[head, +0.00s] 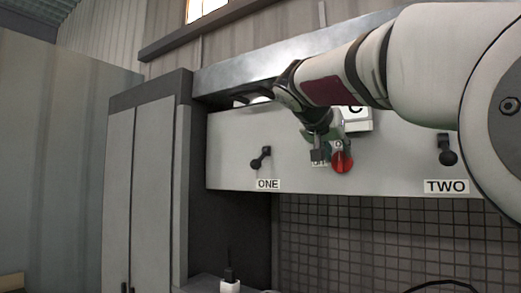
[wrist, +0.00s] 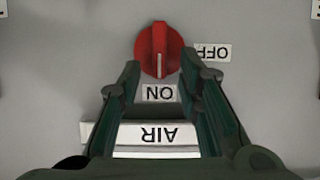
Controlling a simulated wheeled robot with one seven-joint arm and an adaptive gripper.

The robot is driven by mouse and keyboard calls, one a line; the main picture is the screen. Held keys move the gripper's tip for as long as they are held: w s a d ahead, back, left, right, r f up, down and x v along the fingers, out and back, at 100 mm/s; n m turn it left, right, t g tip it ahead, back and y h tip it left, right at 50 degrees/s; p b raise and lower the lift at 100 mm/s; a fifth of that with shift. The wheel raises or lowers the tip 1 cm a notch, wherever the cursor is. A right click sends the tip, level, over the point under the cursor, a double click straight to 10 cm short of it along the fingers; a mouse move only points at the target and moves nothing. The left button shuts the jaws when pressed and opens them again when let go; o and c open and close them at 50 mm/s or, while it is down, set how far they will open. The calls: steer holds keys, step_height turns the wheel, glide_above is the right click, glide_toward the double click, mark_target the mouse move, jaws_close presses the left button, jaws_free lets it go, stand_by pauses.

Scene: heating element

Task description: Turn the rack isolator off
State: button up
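A red rotary knob (wrist: 160,50) with a pale pointer line sits on the grey panel. In the wrist view, which shows the lettering upside down, its line points at the ON label (wrist: 159,93); the OFF label (wrist: 212,52) is to its right. The red knob (head: 342,160) also shows in the head view, just right of my gripper (head: 320,152). My gripper (wrist: 170,73) is open and empty, its fingertips spread either side of the knob's near edge; I cannot tell whether they touch it. No label reading rack isolator is visible.
An AIR plate (wrist: 155,133) lies between my fingers in the wrist view. Black levers stand above labels ONE (head: 268,184) and TWO (head: 446,186). A white box with a letter C (head: 357,118) is partly hidden by my arm. A grey cabinet (head: 147,190) stands at left.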

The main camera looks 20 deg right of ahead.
steer(key=shift+w+d+f, duration=0.15)
steer(key=shift+w+d, duration=0.1)
steer(key=shift+d, duration=0.05)
steer(key=shift+c, duration=0.6)
jaws_close()
